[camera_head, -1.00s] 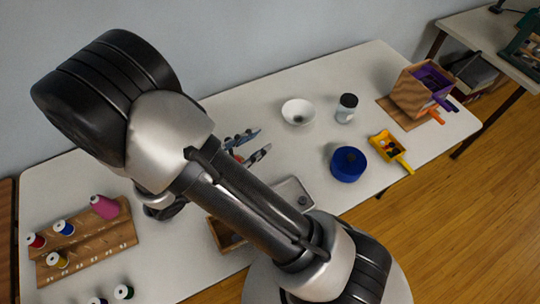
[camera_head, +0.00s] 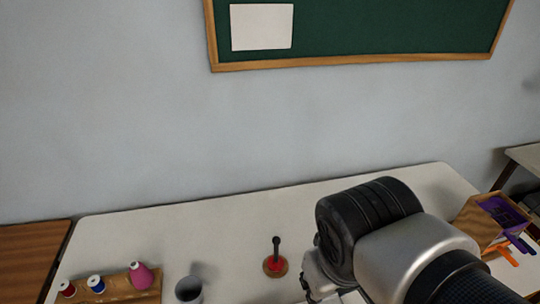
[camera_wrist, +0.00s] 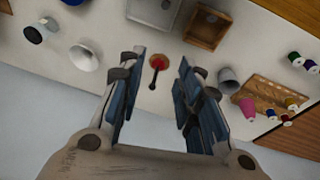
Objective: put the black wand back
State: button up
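A thin black wand (camera_head: 276,247) stands upright on the table, its lower end at a small round wooden base (camera_head: 275,268) with a red top. In the wrist view the wand (camera_wrist: 153,80) and its red-topped base (camera_wrist: 158,62) show in the gap between my fingers, beyond them and apart. My gripper (camera_wrist: 157,72) is open, with nothing between its blue-grey fingers. In the head view my arm hides the fingers, to the right of the wand.
A purple-lined wooden box (camera_head: 480,222) is far right. The wrist view also shows a white bowl (camera_wrist: 84,58), a jar (camera_wrist: 37,33) and an open wooden box (camera_wrist: 200,38).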

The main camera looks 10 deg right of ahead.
jog(key=shift+a+r+m+t+y, duration=0.25)
jog(key=shift+a+r+t, duration=0.05)
jog(key=shift+r+t, duration=0.25)
jog(key=shift+a+r+m+t+y, duration=0.3)
jog(key=shift+r+t, duration=0.15)
jog(key=shift+r, duration=0.1)
dwell(0.6)
